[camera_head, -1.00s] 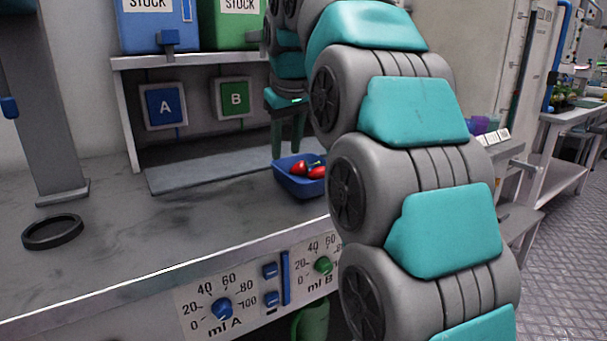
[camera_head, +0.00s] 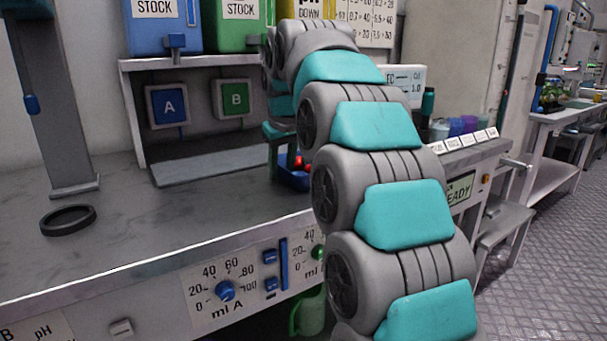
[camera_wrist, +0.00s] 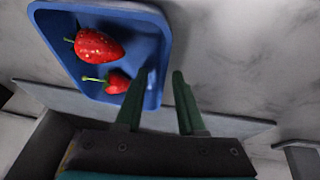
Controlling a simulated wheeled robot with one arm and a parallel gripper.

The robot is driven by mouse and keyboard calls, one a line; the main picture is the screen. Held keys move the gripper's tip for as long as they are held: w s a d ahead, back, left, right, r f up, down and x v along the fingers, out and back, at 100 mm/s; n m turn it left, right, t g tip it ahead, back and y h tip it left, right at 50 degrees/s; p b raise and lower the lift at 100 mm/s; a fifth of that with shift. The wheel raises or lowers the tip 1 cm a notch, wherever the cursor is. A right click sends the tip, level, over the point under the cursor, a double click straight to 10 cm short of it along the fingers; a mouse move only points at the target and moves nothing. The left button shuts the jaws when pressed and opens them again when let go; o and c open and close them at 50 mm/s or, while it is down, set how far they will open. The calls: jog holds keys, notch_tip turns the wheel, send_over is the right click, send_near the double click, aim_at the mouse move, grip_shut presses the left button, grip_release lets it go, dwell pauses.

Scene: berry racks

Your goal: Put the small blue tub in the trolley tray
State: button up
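The small blue tub (camera_head: 291,181) stands on the grey bench, mostly hidden behind my gripper and arm. In the wrist view the tub (camera_wrist: 145,48) lies at the upper left, with two red strawberries (camera_wrist: 98,46) in it. My gripper (camera_wrist: 162,73) is open, fingers pointing at the tub's right side. The left finger overlaps the tub's wall and the right finger is outside it. A gap shows between the fingers; I cannot tell whether either touches the tub. In the head view my gripper (camera_head: 281,158) is low at the tub. I cannot make out the trolley tray.
A black ring (camera_head: 68,219) lies on the bench at left, by a grey post (camera_head: 60,120). A shelf with blue and green stock containers (camera_head: 160,25) stands behind. Several coloured cups (camera_head: 462,126) stand at right beyond my arm. The bench's front left is clear.

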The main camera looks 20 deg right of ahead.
jog(key=shift+f, duration=0.3)
jog(key=shift+c, duration=0.2)
grip_shut()
dwell(0.6)
